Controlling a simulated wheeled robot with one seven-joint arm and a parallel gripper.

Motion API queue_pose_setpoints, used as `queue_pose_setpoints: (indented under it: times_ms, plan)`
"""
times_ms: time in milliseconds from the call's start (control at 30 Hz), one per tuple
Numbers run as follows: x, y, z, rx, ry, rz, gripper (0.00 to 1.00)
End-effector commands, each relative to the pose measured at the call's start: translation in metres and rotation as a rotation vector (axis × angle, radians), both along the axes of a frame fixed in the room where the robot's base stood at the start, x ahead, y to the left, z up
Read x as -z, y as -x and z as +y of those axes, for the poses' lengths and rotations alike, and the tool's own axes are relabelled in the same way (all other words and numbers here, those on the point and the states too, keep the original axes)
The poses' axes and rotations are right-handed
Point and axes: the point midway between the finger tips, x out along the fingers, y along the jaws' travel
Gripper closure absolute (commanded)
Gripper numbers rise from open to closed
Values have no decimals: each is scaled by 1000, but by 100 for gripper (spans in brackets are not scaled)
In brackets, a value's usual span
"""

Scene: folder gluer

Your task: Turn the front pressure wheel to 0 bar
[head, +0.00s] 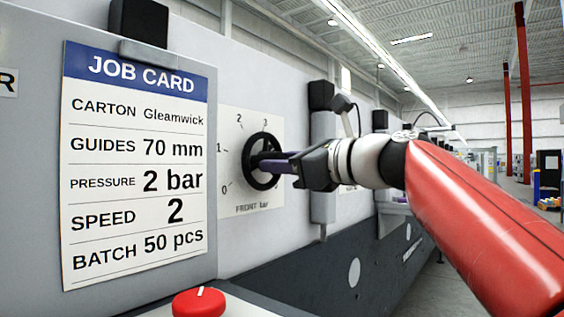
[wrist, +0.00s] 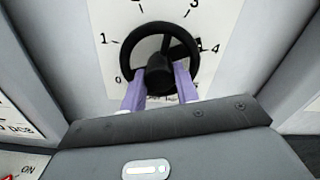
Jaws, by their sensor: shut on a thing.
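The front pressure wheel (head: 249,150) is a black ring handwheel on a white dial plate marked "FRONT bar" on the grey machine wall. In the wrist view the wheel (wrist: 128,48) has the numbers 0 to 4 around it. A thick black spoke runs from its hub (wrist: 159,75) to the upper right, towards the side of the 4. I cannot tell if it is the pointer. My gripper (head: 268,163) reaches in from the right, its purple fingers shut on the hub, one on each side.
A job card (head: 137,165) left of the dial reads pressure 2 bar. A red button (head: 199,302) sits below it. A grey upright post (head: 323,160) stands close to the right of the dial, behind my gripper. The aisle at the far right is open.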

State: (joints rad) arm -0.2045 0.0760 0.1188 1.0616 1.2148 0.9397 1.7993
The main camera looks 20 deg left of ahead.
Motion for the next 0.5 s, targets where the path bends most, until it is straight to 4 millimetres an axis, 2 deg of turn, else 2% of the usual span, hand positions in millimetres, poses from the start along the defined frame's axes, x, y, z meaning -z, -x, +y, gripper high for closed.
queue_pose_setpoints:
  times_ms: [500]
  plan:
    - [1, 0, 0, -1, 186, -447, 92]
